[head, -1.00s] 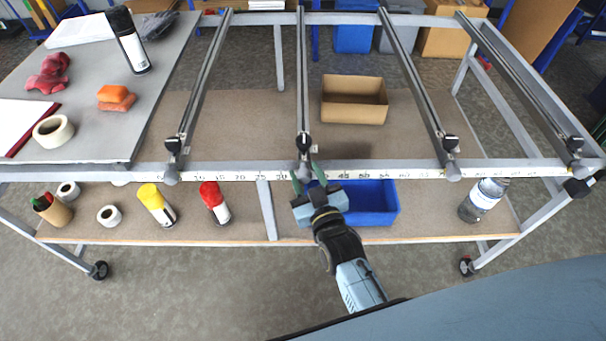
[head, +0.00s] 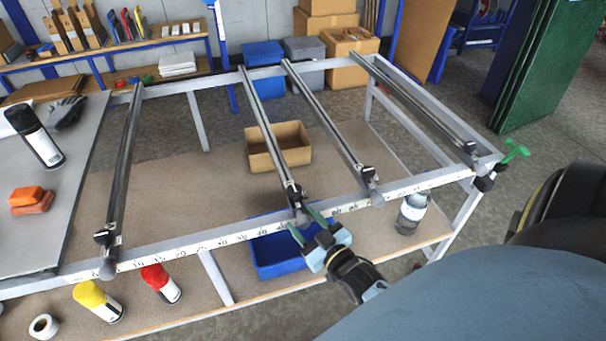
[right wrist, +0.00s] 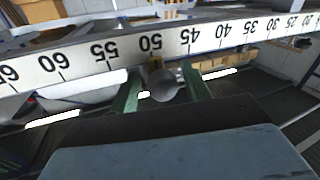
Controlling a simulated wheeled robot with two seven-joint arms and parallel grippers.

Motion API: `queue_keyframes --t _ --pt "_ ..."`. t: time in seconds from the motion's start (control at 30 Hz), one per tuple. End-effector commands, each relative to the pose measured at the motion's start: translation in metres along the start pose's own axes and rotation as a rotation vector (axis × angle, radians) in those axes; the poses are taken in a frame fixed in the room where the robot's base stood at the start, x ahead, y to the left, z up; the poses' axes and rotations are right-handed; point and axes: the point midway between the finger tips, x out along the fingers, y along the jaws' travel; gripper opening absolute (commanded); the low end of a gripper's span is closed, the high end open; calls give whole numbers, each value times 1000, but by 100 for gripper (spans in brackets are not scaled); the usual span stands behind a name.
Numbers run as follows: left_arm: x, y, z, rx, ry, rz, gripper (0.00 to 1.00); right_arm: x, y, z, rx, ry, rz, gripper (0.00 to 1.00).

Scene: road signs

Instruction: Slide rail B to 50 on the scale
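Rail B, second from left, is a dark rail (head: 266,125) across the grey frame. Its round grey end knob (head: 301,220) sits at the front scale bar (head: 230,236). In the right wrist view the knob (right wrist: 164,88) is under the upside-down scale (right wrist: 215,37), its small yellowish pointer (right wrist: 155,63) close to the 50 mark. My right gripper (head: 309,226) has its green fingers on either side of the knob; they look spread, with narrow gaps beside it in the right wrist view (right wrist: 161,92). Whether one finger touches is unclear. My left gripper is out of view.
Another rail (head: 325,122) stands close to the right of rail B, its end past 60. A leftmost rail (head: 122,175) is well apart. Below are a blue bin (head: 280,262), a cardboard box (head: 262,160) and a bottle (head: 411,214) on the lower shelf.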

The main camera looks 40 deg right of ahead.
Motion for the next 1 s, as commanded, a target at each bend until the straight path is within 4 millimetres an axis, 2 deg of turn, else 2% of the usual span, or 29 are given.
queue_keyframes --t 0.3,0.43,0.57,0.8,1.0 --pt "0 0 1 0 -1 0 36 1 1 -2 1 6 2 54" --pt "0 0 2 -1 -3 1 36 -9 1 -2 2 5 2 54" --pt "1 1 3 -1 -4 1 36 -31 1 -1 1 3 3 54" --pt "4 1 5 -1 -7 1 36 -86 0 0 1 2 2 54" --pt "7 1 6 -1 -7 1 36 -120 0 0 1 2 2 54"
